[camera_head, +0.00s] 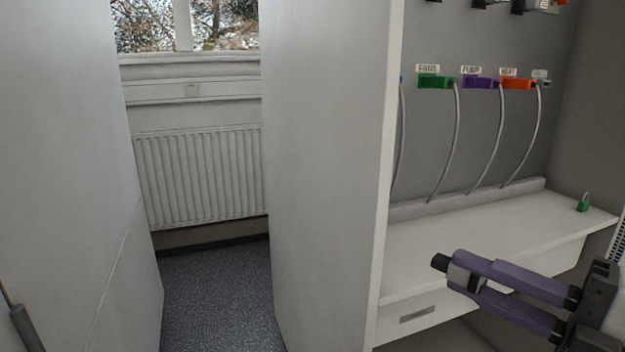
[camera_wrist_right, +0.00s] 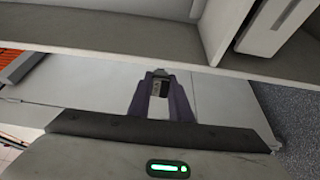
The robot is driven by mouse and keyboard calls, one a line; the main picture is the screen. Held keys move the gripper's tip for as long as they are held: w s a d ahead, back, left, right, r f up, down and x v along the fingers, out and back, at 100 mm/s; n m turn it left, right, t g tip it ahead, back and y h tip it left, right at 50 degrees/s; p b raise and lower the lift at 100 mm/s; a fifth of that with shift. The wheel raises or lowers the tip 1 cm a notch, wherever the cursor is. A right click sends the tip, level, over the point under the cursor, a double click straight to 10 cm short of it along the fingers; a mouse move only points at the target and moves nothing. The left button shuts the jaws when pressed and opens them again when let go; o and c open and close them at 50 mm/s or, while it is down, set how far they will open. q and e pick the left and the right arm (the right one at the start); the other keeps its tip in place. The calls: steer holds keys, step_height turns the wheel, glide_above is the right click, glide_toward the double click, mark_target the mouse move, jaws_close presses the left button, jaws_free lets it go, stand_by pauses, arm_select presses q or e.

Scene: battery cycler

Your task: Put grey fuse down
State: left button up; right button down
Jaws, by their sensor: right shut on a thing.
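My right gripper (camera_head: 458,285) is in the lower right of the head view, with purple fingers shut on the grey fuse (camera_head: 464,277). The fuse has a dark end (camera_head: 440,262) that sticks out past the fingertips. The gripper is in front of the white worktop (camera_head: 480,240), near its front edge in the picture; I cannot tell its height over it. In the right wrist view, the fuse (camera_wrist_right: 158,88) shows between the fingertips and the fingers partly hide it. My left gripper is not in view.
Green (camera_head: 435,82), purple (camera_head: 481,83) and orange (camera_head: 518,83) connectors with grey cables are on the back panel. A small green padlock (camera_head: 583,203) stands at the worktop's right end. A white side panel (camera_head: 330,180) bounds the bay on the left. The worktop's middle is bare.

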steer(key=s+d+f+n+g+y, duration=0.1)
steer(key=s+f, duration=0.3)
steer(key=f, duration=1.1)
steer(key=shift+d+f+n+g+y, duration=0.25)
steer(key=shift+n+g+y, duration=0.25)
steer(key=shift+g+y, duration=0.25)
steer(key=shift+s+f, duration=0.1)
steer(key=shift+f, duration=0.05)
